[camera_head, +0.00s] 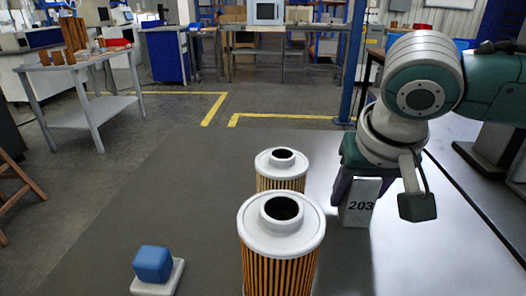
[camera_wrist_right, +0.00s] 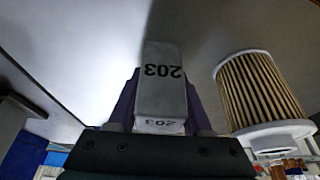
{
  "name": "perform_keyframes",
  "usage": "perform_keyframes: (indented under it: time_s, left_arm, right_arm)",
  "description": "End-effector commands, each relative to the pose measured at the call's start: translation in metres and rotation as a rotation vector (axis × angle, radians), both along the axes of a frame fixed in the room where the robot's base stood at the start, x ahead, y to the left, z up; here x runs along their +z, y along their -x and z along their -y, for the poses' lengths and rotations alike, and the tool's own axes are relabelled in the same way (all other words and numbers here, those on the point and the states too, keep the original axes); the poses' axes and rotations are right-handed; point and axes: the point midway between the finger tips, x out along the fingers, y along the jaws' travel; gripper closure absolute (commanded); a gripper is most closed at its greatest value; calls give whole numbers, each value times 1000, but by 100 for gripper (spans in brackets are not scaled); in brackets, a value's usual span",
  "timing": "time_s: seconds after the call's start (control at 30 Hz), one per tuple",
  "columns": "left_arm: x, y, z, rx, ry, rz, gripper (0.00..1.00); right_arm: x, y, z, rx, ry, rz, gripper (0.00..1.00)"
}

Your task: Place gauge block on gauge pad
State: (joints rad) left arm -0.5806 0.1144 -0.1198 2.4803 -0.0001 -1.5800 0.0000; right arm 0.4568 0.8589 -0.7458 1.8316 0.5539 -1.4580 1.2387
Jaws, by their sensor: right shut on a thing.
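The gauge block, a pale grey box marked 203 (camera_head: 358,207), is upright between the purple fingers of my right gripper (camera_head: 360,186), right of the filter cartridges. In the right wrist view the gauge block (camera_wrist_right: 163,85) sits between both fingers, its number upside down. My right gripper is shut on it. I cannot tell whether its base touches the table. No separate gauge pad can be made out for certain; a blue cube (camera_head: 153,263) rests on a small white base (camera_head: 160,282) at the lower left. My left gripper is not in view.
Two pleated filter cartridges with white caps stand left of the block, a near one (camera_head: 270,265) and a far one (camera_head: 281,168). The near one partly hides the far one.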

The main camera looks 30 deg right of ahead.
Motion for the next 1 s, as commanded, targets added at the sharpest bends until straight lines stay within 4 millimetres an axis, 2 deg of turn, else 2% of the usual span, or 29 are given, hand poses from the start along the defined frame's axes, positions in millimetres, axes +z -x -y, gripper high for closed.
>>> perform_keyframes:
  time_s: [0.3, 0.33, 0.57, 0.87, 1.0]
  left_arm:
    - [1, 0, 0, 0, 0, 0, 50]
    - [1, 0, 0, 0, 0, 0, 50]
    - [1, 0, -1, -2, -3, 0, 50]
    - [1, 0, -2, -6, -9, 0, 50]
    - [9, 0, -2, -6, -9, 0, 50]
  right_arm:
    - [-1, -1, 0, -1, 0, 2, 100]
    - [-2, 0, 0, -1, 0, 1, 48]
    - [-2, 0, 0, -1, 0, 1, 22]
    - [1, -1, 0, 0, 0, 2, 20]
    - [18, 4, -3, 2, -1, 3, 20]
